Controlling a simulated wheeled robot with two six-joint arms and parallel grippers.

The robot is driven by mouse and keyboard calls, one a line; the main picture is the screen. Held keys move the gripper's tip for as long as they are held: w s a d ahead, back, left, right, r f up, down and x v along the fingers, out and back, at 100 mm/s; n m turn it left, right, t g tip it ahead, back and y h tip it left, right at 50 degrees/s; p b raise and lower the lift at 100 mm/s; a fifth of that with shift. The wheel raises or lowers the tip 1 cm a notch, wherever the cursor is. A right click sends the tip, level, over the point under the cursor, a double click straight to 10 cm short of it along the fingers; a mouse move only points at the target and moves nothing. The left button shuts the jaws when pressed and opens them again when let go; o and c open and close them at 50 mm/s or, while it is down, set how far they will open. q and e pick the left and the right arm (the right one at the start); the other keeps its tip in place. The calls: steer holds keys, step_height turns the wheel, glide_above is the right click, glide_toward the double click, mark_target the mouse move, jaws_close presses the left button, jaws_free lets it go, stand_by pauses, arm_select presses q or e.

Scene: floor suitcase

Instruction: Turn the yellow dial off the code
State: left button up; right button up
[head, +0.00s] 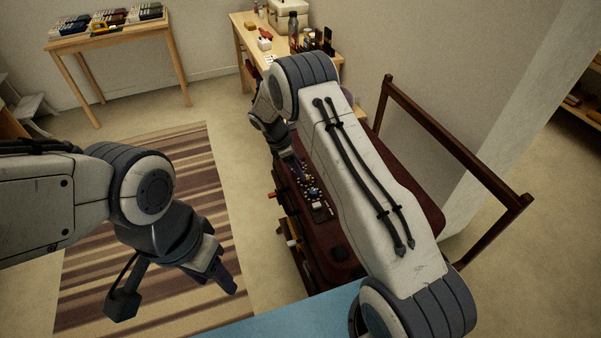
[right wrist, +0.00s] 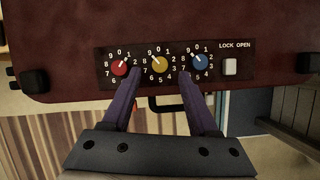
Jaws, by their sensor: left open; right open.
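The yellow dial (right wrist: 160,64) is the middle of three dials on the suitcase's black lock panel, in the right wrist view. Its white pointer tilts up and left, roughly between 9 and 0. My right gripper (right wrist: 158,76) is open. Its two purple fingers lie on either side of the yellow dial's lower area, and I cannot tell whether they touch the panel. In the head view my right gripper (head: 296,164) is over the dark red suitcase (head: 412,190), partly hidden by my arm. My left gripper (head: 222,277) is open and empty above the striped rug.
The red dial (right wrist: 119,68) and blue dial (right wrist: 200,62) flank the yellow one closely. A white switch (right wrist: 230,67) sits under "LOCK OPEN". The striped rug (head: 190,180) is clear.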

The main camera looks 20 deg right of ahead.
steer(key=shift+x, duration=1.8)
jaws_close()
steer(key=shift+a, duration=0.2)
steer(key=shift+d, duration=0.1)
